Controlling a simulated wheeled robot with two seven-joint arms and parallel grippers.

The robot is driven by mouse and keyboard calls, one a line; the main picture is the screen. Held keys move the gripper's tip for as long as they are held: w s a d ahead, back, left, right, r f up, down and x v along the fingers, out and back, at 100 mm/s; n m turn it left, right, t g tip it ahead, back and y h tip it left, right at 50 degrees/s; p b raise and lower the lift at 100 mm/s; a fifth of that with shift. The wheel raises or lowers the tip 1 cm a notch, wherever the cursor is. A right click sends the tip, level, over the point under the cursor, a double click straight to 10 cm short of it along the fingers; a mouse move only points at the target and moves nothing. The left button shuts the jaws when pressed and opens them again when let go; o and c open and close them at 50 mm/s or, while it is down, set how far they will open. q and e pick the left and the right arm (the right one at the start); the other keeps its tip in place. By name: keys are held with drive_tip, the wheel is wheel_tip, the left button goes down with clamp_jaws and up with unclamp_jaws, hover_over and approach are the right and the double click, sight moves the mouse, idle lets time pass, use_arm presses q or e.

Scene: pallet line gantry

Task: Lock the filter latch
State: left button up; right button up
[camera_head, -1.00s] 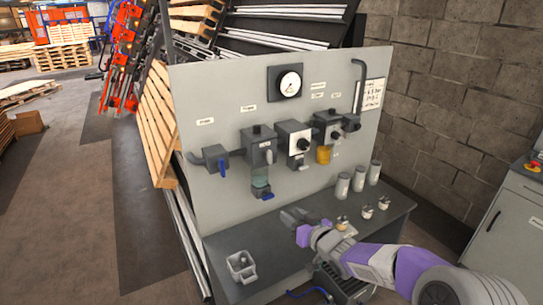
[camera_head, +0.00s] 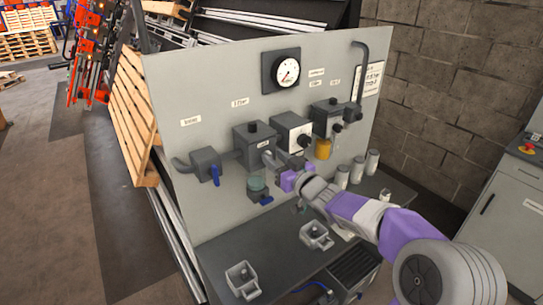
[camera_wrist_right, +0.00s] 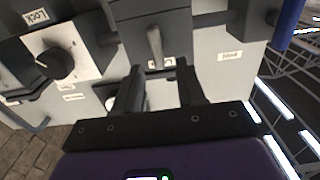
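The filter (camera_head: 254,140) is a dark grey box on the grey panel, with a clear greenish bowl (camera_head: 257,184) below it and a blue lever (camera_head: 266,200) at the bowl's bottom. In the right wrist view a small light grey latch lever (camera_wrist_right: 155,45) stands on the box's front face. My right gripper (camera_head: 272,160) is in front of the filter's lower right side. In the wrist view the right gripper (camera_wrist_right: 160,80) is open, its fingers apart, with the latch just beyond and between the tips. No contact with the latch is clear. My left gripper is not in view.
Left of the filter is an inlet valve (camera_head: 205,163) with a blue handle. Right of it are a white-faced lock box (camera_head: 291,132) with a black knob and a regulator (camera_head: 330,115) over a yellow bowl (camera_head: 323,149). Grey cups (camera_head: 241,282) and canisters (camera_head: 357,168) stand on the bench.

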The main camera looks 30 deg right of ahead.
drive_tip(key=shift+w, duration=1.2)
drive_tip(key=shift+c, duration=0.2)
clamp_jaws()
drive_tip(key=shift+a+f, duration=0.1)
